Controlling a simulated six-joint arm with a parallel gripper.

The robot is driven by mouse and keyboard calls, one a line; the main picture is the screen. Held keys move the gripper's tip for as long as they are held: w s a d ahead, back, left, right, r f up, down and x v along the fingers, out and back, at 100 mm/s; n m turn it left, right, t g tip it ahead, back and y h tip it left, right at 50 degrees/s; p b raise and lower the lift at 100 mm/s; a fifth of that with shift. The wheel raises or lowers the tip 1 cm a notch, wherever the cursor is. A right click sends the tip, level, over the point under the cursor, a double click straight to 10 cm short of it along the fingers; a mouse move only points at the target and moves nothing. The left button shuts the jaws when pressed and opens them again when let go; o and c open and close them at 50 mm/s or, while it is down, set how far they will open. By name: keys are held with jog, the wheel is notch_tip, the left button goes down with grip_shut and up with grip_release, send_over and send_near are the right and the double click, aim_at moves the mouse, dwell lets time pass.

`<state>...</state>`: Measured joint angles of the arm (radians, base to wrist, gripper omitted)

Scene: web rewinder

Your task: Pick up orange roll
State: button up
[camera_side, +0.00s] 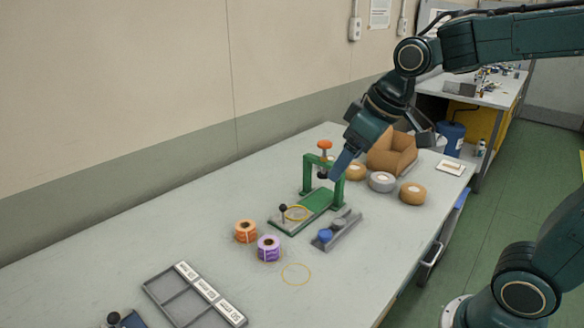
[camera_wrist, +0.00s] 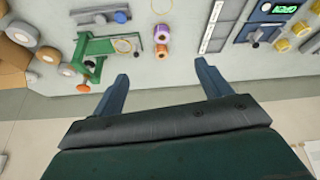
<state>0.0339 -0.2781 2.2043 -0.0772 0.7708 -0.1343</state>
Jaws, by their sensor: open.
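The orange roll (camera_side: 245,231) stands on the grey table, just left of a purple roll (camera_side: 268,248) in the side view. In the wrist view the orange roll (camera_wrist: 162,51) lies beyond my fingertips, with the purple roll (camera_wrist: 161,33) close to it.
A green rewinder (camera_side: 308,210) with an orange knob stands right of the rolls. Tan and grey rolls (camera_side: 381,181) and a cardboard box (camera_side: 391,153) are farther back. A divided grey tray (camera_side: 178,300) and a yellow ring mark (camera_side: 296,274) lie nearer the front.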

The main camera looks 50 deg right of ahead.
jog(key=w+f+n, duration=0.1)
jog(key=w+f, duration=0.8)
jog(key=w, duration=0.3)
jog(key=w+f+n+g+y, duration=0.1)
jog(key=w+f+n, duration=0.1)
jog(key=w+f, duration=0.8)
jog(key=w, duration=0.3)
jog(key=shift+w+d+y, duration=0.3)
jog(key=shift+d, duration=0.1)
jog(key=shift+f, duration=0.2)
send_over(245, 227)
jog(key=s, duration=0.3)
jog(key=shift+d+f, duration=0.1)
jog(key=shift+f, duration=3.75)
jog(key=shift+w+f, duration=0.1)
jog(key=shift+x, duration=2.45)
jog(key=shift+c, duration=0.3)
jog(key=c, duration=1)
